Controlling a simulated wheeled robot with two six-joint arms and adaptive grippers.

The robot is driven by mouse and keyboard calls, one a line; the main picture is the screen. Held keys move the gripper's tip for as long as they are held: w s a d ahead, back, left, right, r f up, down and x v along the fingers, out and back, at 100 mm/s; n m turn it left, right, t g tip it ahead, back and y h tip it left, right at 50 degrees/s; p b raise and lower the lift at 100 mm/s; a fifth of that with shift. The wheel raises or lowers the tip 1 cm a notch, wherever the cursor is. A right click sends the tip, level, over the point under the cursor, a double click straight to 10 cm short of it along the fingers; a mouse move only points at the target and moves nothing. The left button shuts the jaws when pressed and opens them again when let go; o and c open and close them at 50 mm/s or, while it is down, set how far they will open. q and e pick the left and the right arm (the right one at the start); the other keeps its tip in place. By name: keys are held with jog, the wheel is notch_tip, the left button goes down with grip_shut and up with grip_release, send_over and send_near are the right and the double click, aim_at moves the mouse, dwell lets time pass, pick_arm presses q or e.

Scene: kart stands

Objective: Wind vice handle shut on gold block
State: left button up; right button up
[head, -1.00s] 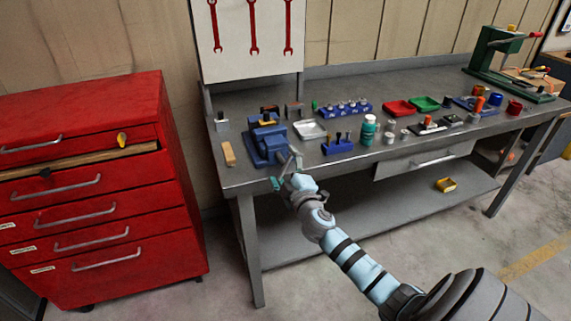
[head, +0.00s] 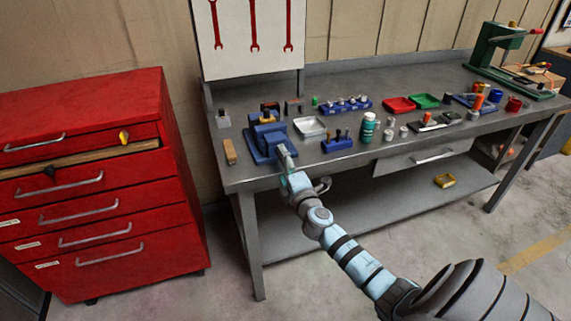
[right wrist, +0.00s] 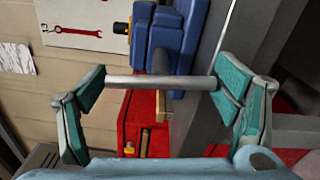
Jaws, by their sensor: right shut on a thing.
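The blue vice (head: 262,150) stands at the front left of the bench, and its blue body also shows at the top of the right wrist view (right wrist: 181,40). A small gold block (head: 267,118) shows at the top of the vice; whether the jaws touch it is too small to tell. The steel vice handle (right wrist: 135,83) is a bar spanning between the teal fingers of my right gripper (right wrist: 160,84). That gripper (head: 287,162) is shut on the bar at the bench's front edge. My left gripper is out of view.
A wooden block (head: 229,151) lies left of the vice. A white tray (head: 310,127), a blue holder (head: 337,143) and a green bottle (head: 368,128) stand to its right. A red drawer cabinet (head: 115,190) with a partly open drawer stands left of the bench.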

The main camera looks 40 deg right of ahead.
jog(key=shift+f, duration=0.15)
jog(key=o, duration=1.1)
jog(key=shift+a, duration=0.1)
jog(key=v, duration=1.2)
jog(key=shift+c, duration=0.7)
